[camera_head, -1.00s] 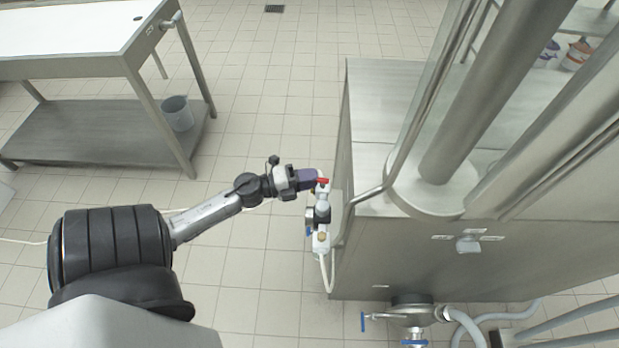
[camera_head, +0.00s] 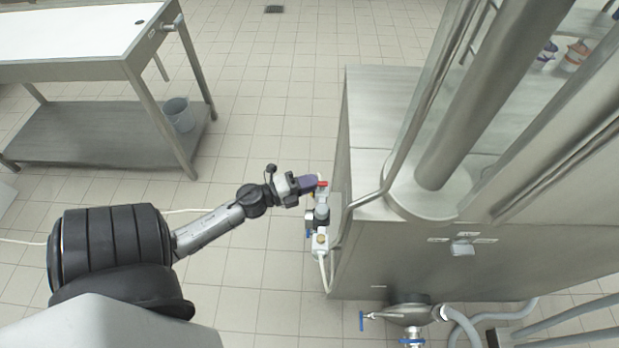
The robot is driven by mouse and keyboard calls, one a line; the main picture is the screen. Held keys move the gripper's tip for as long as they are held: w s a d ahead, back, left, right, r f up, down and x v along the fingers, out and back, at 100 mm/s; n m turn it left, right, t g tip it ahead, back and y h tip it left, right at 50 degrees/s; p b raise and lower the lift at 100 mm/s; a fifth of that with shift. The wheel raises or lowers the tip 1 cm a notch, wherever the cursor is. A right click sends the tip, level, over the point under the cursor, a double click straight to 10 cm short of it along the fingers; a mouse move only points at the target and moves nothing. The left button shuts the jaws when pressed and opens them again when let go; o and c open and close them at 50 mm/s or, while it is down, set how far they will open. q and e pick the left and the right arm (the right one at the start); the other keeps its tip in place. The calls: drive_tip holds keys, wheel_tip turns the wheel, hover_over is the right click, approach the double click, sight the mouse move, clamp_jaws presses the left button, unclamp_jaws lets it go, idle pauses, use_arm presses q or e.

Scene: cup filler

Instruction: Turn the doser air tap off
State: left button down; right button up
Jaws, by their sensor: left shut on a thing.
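The doser air tap has a small red handle (camera_head: 322,184) at the top of a white and grey air fitting (camera_head: 320,215) on the left side of the steel machine. My left gripper (camera_head: 312,184) reaches in from the left and is shut on the red handle; its fingers hide most of the handle. A pale hose (camera_head: 323,272) hangs from the bottom of the fitting. My right gripper is not in view.
The steel machine (camera_head: 400,245) fills the right side, with a bent rail (camera_head: 362,198) close to the fitting. A steel table (camera_head: 70,66) with a grey bucket (camera_head: 179,114) on its lower shelf stands at upper left. Tiled floor between them is clear.

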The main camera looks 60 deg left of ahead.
use_arm(q)
drive_tip(key=c, duration=1.4)
unclamp_jaws()
drive_tip(key=shift+c, duration=0.2)
drive_tip(key=shift+s+a, duration=0.1)
drive_tip(key=shift+s, duration=0.5)
drive_tip(key=s+a+p, duration=0.1)
drive_tip(key=s, duration=1.1)
drive_tip(key=shift+s, duration=0.3)
drive_tip(key=shift+a, duration=0.1)
